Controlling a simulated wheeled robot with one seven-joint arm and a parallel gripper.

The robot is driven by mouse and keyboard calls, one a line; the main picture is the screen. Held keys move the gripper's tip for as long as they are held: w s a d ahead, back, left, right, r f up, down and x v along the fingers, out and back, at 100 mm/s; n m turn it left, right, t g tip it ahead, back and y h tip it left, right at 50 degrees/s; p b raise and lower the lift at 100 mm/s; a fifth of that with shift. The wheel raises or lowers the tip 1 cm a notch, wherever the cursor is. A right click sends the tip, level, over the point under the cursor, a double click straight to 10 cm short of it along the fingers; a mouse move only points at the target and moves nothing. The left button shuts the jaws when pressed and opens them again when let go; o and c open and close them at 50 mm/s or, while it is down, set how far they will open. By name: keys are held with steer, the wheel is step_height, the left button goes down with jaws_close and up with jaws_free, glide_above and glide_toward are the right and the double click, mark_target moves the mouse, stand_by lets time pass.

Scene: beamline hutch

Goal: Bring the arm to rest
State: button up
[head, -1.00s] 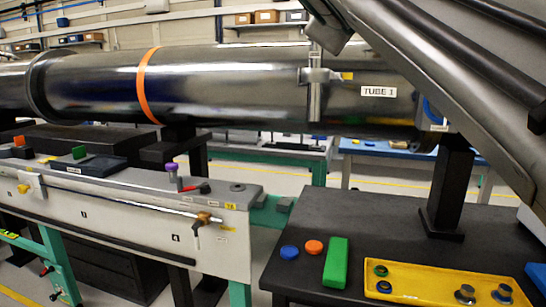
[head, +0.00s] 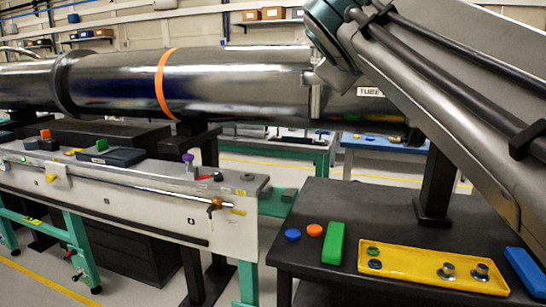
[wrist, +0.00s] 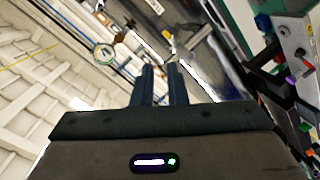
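My arm (head: 440,110) crosses the upper right of the head view, with a rounded joint at its raised end, in front of the long metal tube (head: 240,80). It hides part of the "TUBE" label. My gripper (wrist: 160,72) is outside the head view. In the wrist view its two dark fingers stand a small gap apart, with nothing seen between them. The wrist view is tilted, with pale ceiling beams at left and the tube and bench at right.
A black table (head: 310,250) at right carries a yellow tray (head: 410,267) with metal fittings, a green block (head: 334,243), a blue block (head: 525,272), and blue and orange discs. A long white bench (head: 130,205) stands at left. Floor shows between them.

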step_height(320, 180, down, 8)
steer(key=d+m+g+y+p, duration=0.1)
steer(key=d+g+p, duration=0.1)
steer(key=g+p, duration=0.3)
steer(key=s+f+m+g+y+p, duration=0.4)
steer(key=s+f+m+g+p, duration=0.2)
steer(key=s+f+p, duration=0.7)
step_height(320, 180, down, 7)
steer(key=shift+s+r+g, duration=0.15)
steer(key=shift+s+g, duration=0.55)
steer(key=shift+s, duration=0.55)
